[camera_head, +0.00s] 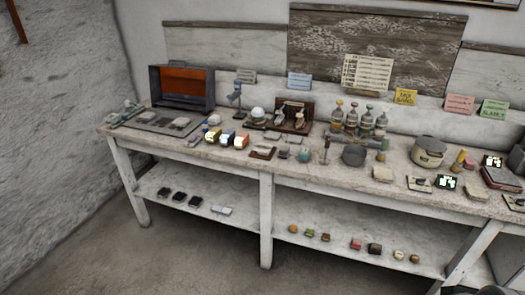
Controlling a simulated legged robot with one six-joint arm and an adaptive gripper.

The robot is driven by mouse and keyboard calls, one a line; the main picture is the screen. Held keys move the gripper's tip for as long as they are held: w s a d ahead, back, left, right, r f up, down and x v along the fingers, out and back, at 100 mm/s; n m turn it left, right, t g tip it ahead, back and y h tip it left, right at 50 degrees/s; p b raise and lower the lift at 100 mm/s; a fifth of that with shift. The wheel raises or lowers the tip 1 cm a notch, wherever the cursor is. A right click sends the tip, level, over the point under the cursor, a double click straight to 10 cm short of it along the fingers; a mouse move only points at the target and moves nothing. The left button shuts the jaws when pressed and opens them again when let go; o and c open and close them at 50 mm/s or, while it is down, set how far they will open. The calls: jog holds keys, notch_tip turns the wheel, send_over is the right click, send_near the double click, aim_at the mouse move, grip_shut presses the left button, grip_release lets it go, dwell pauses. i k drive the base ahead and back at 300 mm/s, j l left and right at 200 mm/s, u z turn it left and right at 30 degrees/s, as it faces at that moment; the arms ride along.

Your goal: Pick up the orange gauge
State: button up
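No single item stands out clearly as the orange gauge at this size. On the lower shelf, a small orange-brown item (293,229) sits at the left end of a spread row of small coloured pieces. I cannot tell whether either is a gauge. My gripper does not show; only dark shapes cut off at the bottom right edge are visible, too little to identify.
A long whitewashed workbench (340,178) runs along the wall, with a lower shelf (270,212). The top is crowded: an open orange-lined box (182,88), several bottles (352,116), a lidded pot (428,151). Bare floor (190,258) lies in front.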

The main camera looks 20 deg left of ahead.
aim_at(241, 142)
jog(key=i+j, duration=0.2)
jog(key=j, duration=0.2)
jog(key=i+j, duration=0.25)
jog(key=j, duration=0.15)
jog(key=i+j, duration=0.2)
jog(key=j, duration=0.15)
jog(key=i+j, duration=0.2)
jog(key=j, duration=0.2)
jog(key=i+j, duration=0.25)
jog(key=j, duration=0.15)
jog(key=i+j, duration=0.2)
jog(key=j, duration=0.2)
jog(key=i+j, duration=0.2)
jog(key=j, duration=0.15)
jog(key=i+j, duration=0.25)
jog(key=j, duration=0.15)
